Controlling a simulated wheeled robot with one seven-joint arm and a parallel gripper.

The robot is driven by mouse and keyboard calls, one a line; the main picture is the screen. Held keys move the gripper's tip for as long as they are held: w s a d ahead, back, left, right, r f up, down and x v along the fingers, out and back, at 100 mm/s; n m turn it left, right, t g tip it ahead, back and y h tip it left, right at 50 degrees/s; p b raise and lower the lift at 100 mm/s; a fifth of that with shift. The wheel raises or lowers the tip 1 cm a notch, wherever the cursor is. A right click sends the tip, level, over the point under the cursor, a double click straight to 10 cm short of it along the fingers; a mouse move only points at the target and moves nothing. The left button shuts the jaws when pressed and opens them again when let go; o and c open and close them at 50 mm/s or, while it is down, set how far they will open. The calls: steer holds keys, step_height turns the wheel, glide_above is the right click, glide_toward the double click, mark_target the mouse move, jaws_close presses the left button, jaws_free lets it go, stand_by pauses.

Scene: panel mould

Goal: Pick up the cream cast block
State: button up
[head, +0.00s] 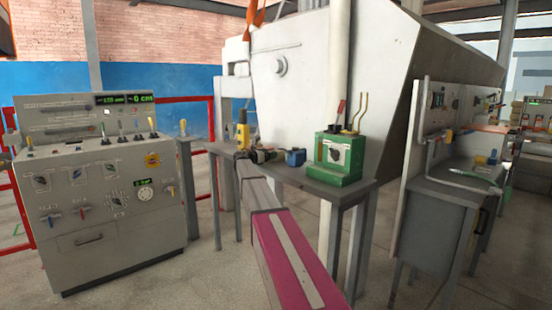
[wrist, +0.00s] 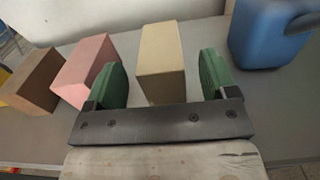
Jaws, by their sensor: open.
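The cream cast block (wrist: 163,52) stands on the grey table in the wrist view, with its near end between my green finger pads. My gripper (wrist: 160,78) is open, with a gap on both sides of the block, wider on the right. The left pad is nearer to the block. In the head view my gripper (head: 265,156) is small, over the table beside a blue container; I cannot make out the cream block there.
A pink block (wrist: 84,68) stands close left of the left finger, with a brown block (wrist: 32,80) beyond it. A blue container (wrist: 262,38) stands right of the right finger. The grey table (head: 340,187) also holds a green machine (head: 337,158).

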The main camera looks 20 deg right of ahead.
steer(key=x, duration=0.3)
steer(key=shift+w+d, duration=0.15)
steer(key=shift+d, duration=0.2)
steer(key=shift+r, duration=0.1)
steer(key=c, duration=1.2)
